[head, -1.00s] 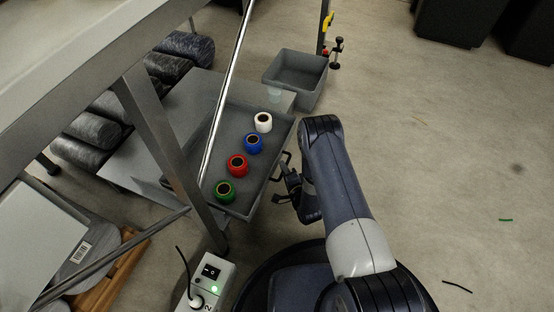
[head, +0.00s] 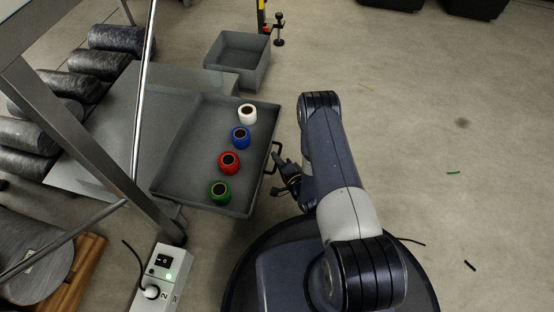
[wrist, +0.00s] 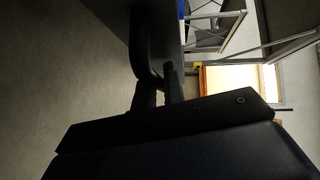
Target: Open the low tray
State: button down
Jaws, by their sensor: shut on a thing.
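The low tray (head: 175,158) is a shallow grey drawer, pulled well out from under the frame, so most of its floor shows. A white, a blue, a red and a green spool stand in a row along its right side. Its dark bar handle (head: 277,156) is on the tray's right wall. My gripper (head: 281,168) is at this handle and shut on it; my own links partly hide the grip. In the wrist view the dark handle (wrist: 143,45) runs down to my gripper (wrist: 158,92), with the fingers around its lower part.
A grey bin (head: 238,58) stands on the floor behind the tray. A slanted steel leg (head: 85,145) and a white switch box (head: 162,275) are at the left. Dark rolls (head: 75,85) lie further left. The floor to the right is mostly clear, with a few small scraps.

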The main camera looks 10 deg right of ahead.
dwell(0.3)
jog(key=c, duration=1.5)
grip_release()
jog(key=shift+d, duration=0.1)
